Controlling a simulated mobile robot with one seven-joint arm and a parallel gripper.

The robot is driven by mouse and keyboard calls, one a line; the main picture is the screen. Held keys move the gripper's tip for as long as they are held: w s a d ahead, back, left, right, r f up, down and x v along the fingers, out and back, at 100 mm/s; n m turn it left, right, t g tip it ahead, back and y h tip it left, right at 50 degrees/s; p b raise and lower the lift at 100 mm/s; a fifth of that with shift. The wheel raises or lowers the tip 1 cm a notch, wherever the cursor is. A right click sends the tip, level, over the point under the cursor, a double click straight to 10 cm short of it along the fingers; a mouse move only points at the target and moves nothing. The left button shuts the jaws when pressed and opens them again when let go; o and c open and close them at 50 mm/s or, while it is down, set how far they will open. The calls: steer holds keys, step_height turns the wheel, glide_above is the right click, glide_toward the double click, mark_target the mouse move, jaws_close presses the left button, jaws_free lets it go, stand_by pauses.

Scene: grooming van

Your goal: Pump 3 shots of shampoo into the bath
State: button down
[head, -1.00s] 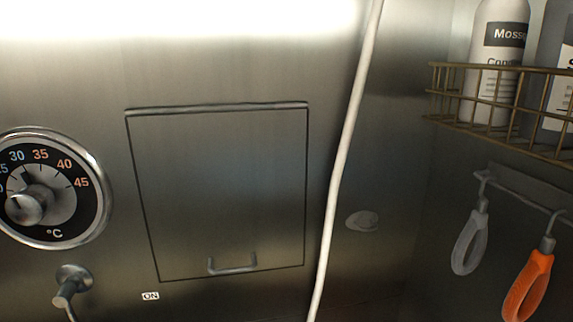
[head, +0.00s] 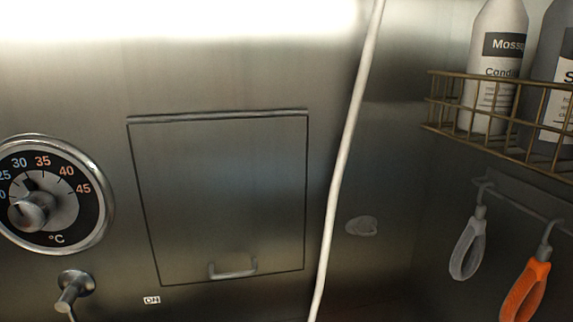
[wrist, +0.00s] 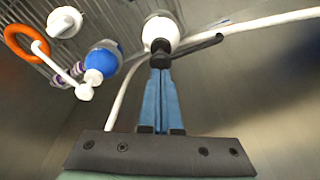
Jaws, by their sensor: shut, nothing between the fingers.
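In the head view a grey bottle (head: 556,85), its label cut off after an "S", stands at the right edge in a wire basket. A white bottle (head: 497,62) reading "Mossy" and "Condi…" stands beside it. My gripper (wrist: 160,52) shows only in the wrist view, with its blue fingers together and nothing held. The bath is not clearly seen.
The wire basket (head: 470,140) is on the right wall, above hanging grey (head: 467,250) and orange (head: 528,292) handles. A white hose (head: 345,165) runs down the steel wall, beside a closed hatch (head: 222,195), temperature dial (head: 75,215) and lever (head: 72,290).

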steer(key=shift+f+b, duration=1.05)
steer(key=shift+f, duration=0.4)
steer(key=shift+s, duration=0.1)
steer(key=shift+r, duration=0.15)
steer(key=shift+r+p, duration=1.35)
steer(key=shift+p, duration=0.1)
steer(key=shift+f, duration=0.1)
steer(key=shift+f+b, duration=1.15)
steer(key=shift+f, duration=0.2)
steer(key=shift+r+p, duration=1.35)
steer(key=shift+r, duration=0.15)
